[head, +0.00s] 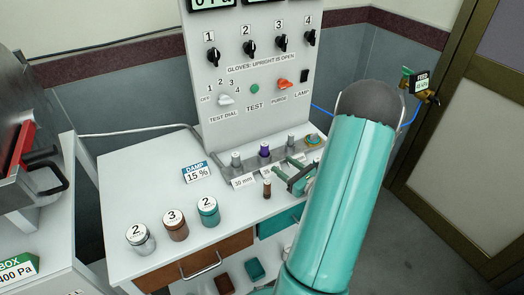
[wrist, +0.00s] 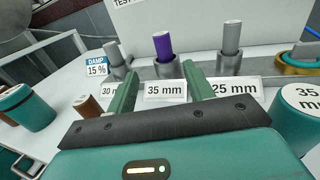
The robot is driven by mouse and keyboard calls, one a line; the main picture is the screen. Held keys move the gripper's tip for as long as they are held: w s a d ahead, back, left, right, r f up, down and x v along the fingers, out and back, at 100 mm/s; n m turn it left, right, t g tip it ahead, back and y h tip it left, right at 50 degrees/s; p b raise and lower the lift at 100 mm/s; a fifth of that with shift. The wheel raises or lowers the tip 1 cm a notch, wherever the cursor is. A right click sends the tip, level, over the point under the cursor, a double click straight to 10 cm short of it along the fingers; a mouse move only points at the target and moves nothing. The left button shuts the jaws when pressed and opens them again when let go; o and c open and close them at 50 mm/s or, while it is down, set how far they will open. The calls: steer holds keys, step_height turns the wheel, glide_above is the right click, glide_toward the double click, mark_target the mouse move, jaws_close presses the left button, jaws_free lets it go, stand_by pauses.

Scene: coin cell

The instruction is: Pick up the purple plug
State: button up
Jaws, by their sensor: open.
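The purple plug (wrist: 162,47) stands upright in the middle holder of the rack, behind the 35 mm label (wrist: 165,91) in the wrist view. It also shows in the head view (head: 264,150), small, at the rack on the white table. My gripper (wrist: 157,80) is open and empty, its two green fingers apart, one to each side of the 35 mm label. The plug appears between the fingers but beyond their tips, apart from them. In the head view my gripper (head: 290,175) is beside the rack, partly hidden by my arm.
Grey plugs stand left (wrist: 116,56) and right (wrist: 231,38) of the purple one. A teal cylinder marked 35 (wrist: 303,110) is close on the right. A brown peg (wrist: 89,107) stands left. Several lidded jars (head: 174,222) stand at the table's front. The control panel (head: 254,80) rises behind.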

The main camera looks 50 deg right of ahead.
mark_target(266, 152)
steer(key=w, duration=0.6)
steer(key=shift+w+d, duration=0.15)
steer(key=shift+d, duration=0.05)
steer(key=shift+w+d+r, duration=0.1)
steer(key=shift+w+d, duration=0.1)
steer(key=shift+w, duration=0.9)
steer(key=shift+w+d+f, duration=0.1)
steer(key=shift+w+d, duration=0.05)
steer(key=shift+w, duration=0.9)
steer(key=shift+w+d+r, duration=0.1)
steer(key=shift+w+d, duration=0.1)
steer(key=shift+w, duration=0.9)
steer(key=c, duration=1.1)
